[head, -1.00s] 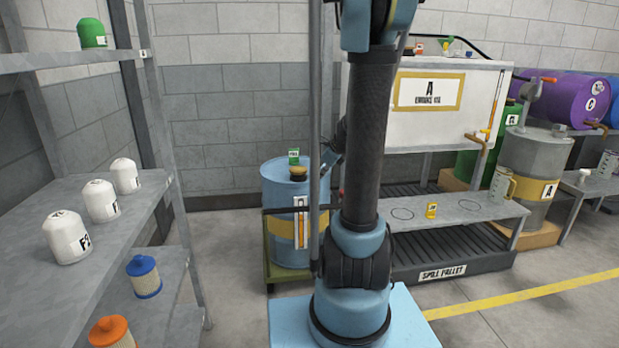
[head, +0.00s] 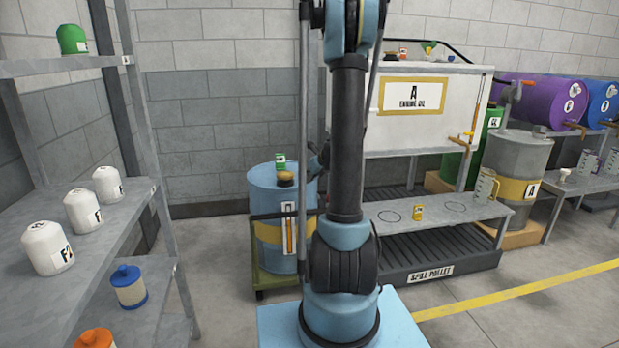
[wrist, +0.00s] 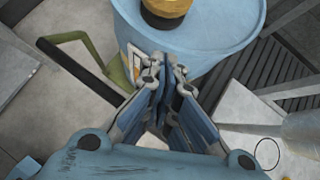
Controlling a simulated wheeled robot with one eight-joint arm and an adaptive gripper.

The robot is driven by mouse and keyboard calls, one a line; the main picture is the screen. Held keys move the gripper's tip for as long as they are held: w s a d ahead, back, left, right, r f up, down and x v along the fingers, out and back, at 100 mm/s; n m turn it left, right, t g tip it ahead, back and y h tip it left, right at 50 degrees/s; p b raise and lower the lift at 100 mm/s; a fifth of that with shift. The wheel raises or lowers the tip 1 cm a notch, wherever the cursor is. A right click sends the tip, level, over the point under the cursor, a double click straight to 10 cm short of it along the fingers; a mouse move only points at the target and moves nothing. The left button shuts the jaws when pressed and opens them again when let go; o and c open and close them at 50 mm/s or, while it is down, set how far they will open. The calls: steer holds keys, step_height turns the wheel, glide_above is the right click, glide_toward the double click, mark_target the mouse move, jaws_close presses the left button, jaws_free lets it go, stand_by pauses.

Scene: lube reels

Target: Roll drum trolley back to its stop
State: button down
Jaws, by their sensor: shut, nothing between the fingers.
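The drum trolley (head: 258,281) is an olive-green frame with a black handle bar, standing on the floor left of my arm. A blue drum (head: 262,198) with a yellow band stands upright on it. In the wrist view the drum top (wrist: 226,28) is just ahead, and the black handle (wrist: 72,52) crosses at left. My gripper (wrist: 163,72) is shut and empty, pointing at the drum's near side, right of the handle. I cannot tell whether it touches the drum. In the head view my arm mostly hides the gripper and the handle's right end. No stop is clearly visible.
A grey shelf (head: 112,225) with white filters stands at left. The spill pallet (head: 440,262) and a low bench (head: 465,214) are right of the trolley. A brick wall is behind. Open floor with a yellow line (head: 520,300) lies at front right.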

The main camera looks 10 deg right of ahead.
steer(key=w+a+f, duration=0.3)
steer(key=w+f, duration=0.1)
steer(key=w, duration=0.3)
steer(key=shift+w+a, duration=0.15)
steer(key=shift+a, duration=0.1)
